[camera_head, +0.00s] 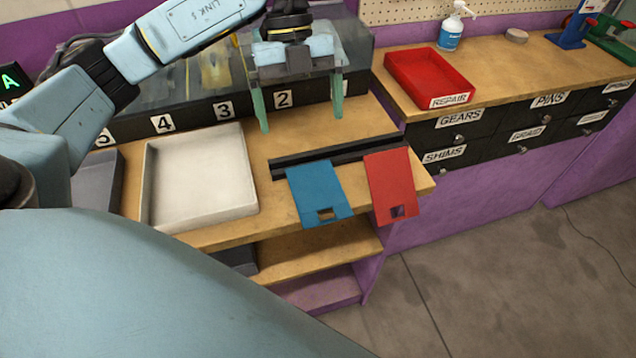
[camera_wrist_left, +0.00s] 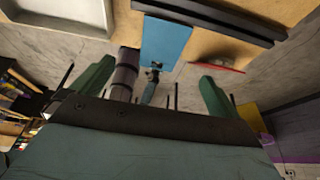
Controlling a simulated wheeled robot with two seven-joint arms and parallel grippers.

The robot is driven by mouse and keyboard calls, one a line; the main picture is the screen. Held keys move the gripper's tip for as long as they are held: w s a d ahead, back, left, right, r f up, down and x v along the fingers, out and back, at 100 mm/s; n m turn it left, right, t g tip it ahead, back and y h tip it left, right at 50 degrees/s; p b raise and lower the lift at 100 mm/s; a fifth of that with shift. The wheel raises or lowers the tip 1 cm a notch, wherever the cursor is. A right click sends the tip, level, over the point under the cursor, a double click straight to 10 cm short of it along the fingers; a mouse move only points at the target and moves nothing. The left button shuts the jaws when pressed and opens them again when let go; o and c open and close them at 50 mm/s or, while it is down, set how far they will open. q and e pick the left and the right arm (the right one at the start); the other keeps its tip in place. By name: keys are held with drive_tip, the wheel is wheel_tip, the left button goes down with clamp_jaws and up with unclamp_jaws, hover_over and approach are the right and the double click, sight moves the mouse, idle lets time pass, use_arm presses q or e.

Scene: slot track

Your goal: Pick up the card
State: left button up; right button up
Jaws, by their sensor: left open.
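A blue card (camera_head: 312,188) and a red card (camera_head: 388,180) stand side by side with their upper ends at a black slotted track (camera_head: 338,156) on the wooden bench. Each has a small square cut-out near its lower end, and both reach over the front edge. My left gripper (camera_head: 301,122) is open and empty, above the bench behind the track. In the left wrist view the blue card (camera_wrist_left: 165,42) shows beyond and between the open fingers, and the red card (camera_wrist_left: 217,65) is seen nearly edge-on to the right. My right gripper is not in view.
A white tray (camera_head: 200,180) lies left of the track. Numbered bins (camera_head: 213,75) stand behind. A red REPAIR tray (camera_head: 428,77), a pump bottle (camera_head: 451,33) and labelled drawers (camera_head: 490,130) are at right. The shelf (camera_head: 320,250) is below the bench.

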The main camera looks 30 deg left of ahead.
use_arm(q)
approach(315, 184)
drive_tip(key=shift+s+d+f+b, duration=0.15)
drive_tip(key=shift+s+f, duration=0.1)
drive_tip(key=shift+f, duration=0.3)
drive_tip(key=shift+s+a+f+b, duration=0.15)
drive_tip(key=shift+s+f, duration=0.15)
drive_tip(key=shift+f, duration=0.25)
drive_tip(key=shift+w+d+x, duration=0.15)
drive_tip(key=shift+x, duration=1.4)
drive_tip(key=shift+w+d+x, duration=0.1)
drive_tip(key=shift+d+x, duration=0.05)
drive_tip(key=shift+x, duration=1.45)
drive_tip(key=shift+r, duration=0.1)
drive_tip(key=c, duration=0.9)
